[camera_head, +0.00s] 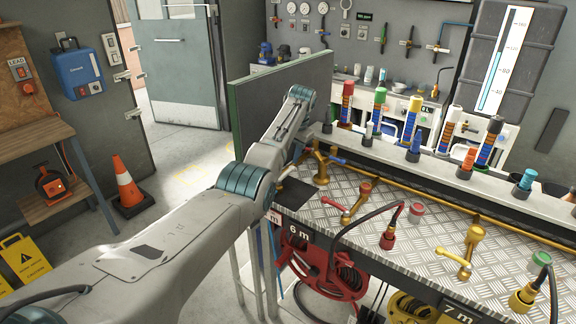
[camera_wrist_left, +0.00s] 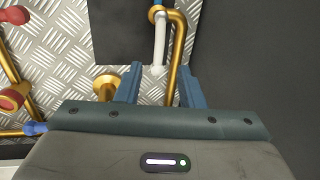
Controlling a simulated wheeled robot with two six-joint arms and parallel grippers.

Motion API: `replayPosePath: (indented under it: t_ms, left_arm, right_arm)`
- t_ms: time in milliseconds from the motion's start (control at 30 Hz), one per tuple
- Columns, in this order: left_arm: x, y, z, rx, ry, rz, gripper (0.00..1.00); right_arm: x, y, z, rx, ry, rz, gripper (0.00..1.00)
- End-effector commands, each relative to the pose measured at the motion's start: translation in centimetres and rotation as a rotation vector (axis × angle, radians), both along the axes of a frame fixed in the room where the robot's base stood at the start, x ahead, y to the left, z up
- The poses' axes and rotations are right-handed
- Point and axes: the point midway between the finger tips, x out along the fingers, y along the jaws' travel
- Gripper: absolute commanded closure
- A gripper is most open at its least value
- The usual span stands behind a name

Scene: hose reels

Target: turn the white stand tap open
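The white stand tap shows in the left wrist view as a white lever (camera_wrist_left: 160,42) under a brass and blue top, beside a bent brass pipe (camera_wrist_left: 177,55). My left gripper (camera_wrist_left: 162,78) has its two blue fingers apart. The lever's lower end lies between the fingertips in the picture, with a gap on both sides; I cannot tell how far apart they are in depth. My right gripper is not in view.
A round brass fitting (camera_wrist_left: 107,82) sits just left of the fingers. Nearby on the tread-plate bench are a brass tap with a blue lever (camera_head: 321,168) and one with red levers (camera_head: 347,207). A black mat (camera_head: 294,195) lies at the bench's left end. A dark panel (camera_head: 280,92) stands behind my arm.

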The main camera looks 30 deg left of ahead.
Motion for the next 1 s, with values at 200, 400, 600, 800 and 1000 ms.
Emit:
replayPosePath:
  t_ms: [200, 400, 600, 800, 1000]
  left_arm:
    - [0.0, -0.6, 3.2, 0.001, -0.001, 0.000, 0.65]
    - [-0.1, -0.8, 4.2, 0.001, 0.000, 0.000, 0.65]
    - [-0.1, -0.8, 4.3, 0.000, 0.000, 0.000, 0.65]
    - [-0.1, -0.8, 4.2, 0.000, 0.000, 0.000, 0.65]
    - [-0.1, -0.8, 4.2, 0.000, 0.000, 0.000, 0.65]
  right_arm:
    - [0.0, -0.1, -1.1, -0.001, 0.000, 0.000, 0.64]
    - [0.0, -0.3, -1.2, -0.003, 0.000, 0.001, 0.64]
    - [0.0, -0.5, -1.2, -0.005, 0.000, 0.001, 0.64]
    - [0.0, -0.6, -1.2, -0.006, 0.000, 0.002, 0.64]
    - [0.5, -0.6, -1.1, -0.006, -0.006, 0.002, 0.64]
